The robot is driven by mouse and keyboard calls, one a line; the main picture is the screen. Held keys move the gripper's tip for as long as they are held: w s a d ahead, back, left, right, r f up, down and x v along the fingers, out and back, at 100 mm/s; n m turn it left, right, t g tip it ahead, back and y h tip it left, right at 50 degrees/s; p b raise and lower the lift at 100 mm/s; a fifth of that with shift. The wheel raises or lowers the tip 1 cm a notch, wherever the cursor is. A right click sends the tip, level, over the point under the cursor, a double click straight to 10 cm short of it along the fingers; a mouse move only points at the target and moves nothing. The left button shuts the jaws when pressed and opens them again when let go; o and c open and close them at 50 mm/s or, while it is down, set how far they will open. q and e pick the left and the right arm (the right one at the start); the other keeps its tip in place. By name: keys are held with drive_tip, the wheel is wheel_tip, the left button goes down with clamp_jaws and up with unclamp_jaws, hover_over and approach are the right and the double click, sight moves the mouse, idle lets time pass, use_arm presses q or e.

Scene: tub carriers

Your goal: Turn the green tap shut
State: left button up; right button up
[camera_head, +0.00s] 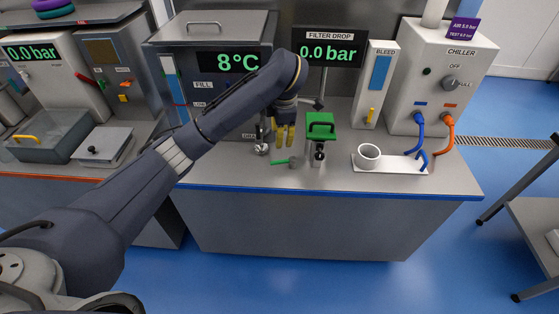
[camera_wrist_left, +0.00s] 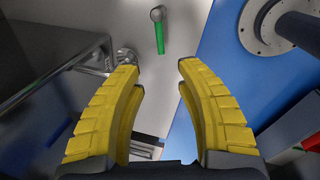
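The green tap handle (camera_head: 279,162) points left from its grey hub (camera_head: 293,162) on the worktop, in front of the filter. In the left wrist view the green handle (camera_wrist_left: 160,38) hangs below its round grey hub (camera_wrist_left: 157,14), beyond the fingertips and between their lines. My left gripper (camera_head: 283,145) has yellow fingers and is above and behind the handle in the head view. In the left wrist view the left gripper (camera_wrist_left: 156,75) is open, its fingers wide apart with nothing between them. They are apart from the tap. My right gripper is not in view.
A green-topped filter housing (camera_head: 321,126) stands just right of the tap. A metal outlet fitting (camera_head: 261,149) stands left of it, by the tank (camera_head: 210,90). A white cup (camera_head: 367,157) on a tray and the chiller (camera_head: 441,75) are further right. The front worktop strip is clear.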

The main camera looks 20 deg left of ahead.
use_arm(q)
hover_over(279, 162)
drive_tip(key=f, duration=0.6)
drive_tip(key=s+f, duration=0.1)
drive_tip(key=f, duration=0.2)
drive_tip(key=shift+d+f, duration=0.25)
drive_tip(key=shift+d, duration=0.15)
drive_tip(key=shift+w, duration=0.3)
drive_tip(key=shift+w+f, duration=0.1)
drive_tip(key=shift+f, duration=0.2)
wheel_tip(279, 162, down, 2)
drive_tip(key=shift+a, duration=0.15)
drive_tip(key=shift+w+a+f, duration=0.1)
drive_tip(key=shift+w+f, duration=0.05)
drive_tip(key=shift+f, duration=0.5)
drive_tip(key=shift+w+a+f, duration=0.1)
drive_tip(key=shift+f, duration=0.55)
drive_tip(key=shift+o, duration=0.2)
clamp_jaws()
